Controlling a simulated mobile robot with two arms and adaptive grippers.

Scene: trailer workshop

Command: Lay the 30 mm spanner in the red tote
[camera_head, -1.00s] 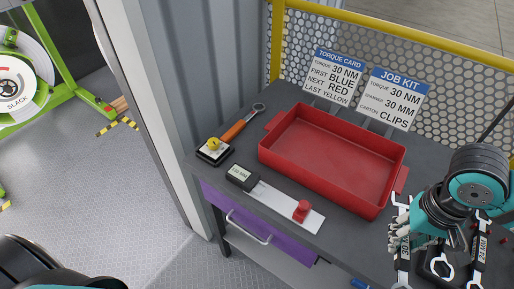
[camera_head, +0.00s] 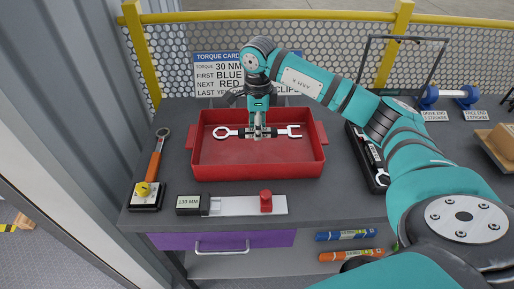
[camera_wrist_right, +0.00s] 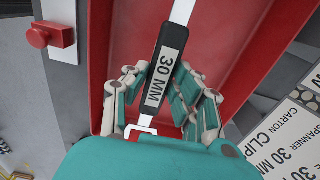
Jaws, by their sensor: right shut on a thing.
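The 30 mm spanner (camera_head: 293,131) lies crosswise over the inside of the red tote (camera_head: 258,172), ring end left and open end right. My right gripper (camera_head: 258,132) points down over the tote and is shut on the spanner's dark handle. In the right wrist view the handle of the spanner (camera_wrist_right: 166,65), marked "30 MM", runs between the fingers of my right gripper (camera_wrist_right: 165,92), with the red tote (camera_wrist_right: 215,60) beneath. I cannot tell whether the spanner touches the tote floor. My left gripper is out of view.
A gauge block with a red knob (camera_head: 265,201) lies in front of the tote. A dark spanner tray (camera_head: 381,180) is at the right. Signs (camera_head: 218,72) stand behind, partly hidden by my arm.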

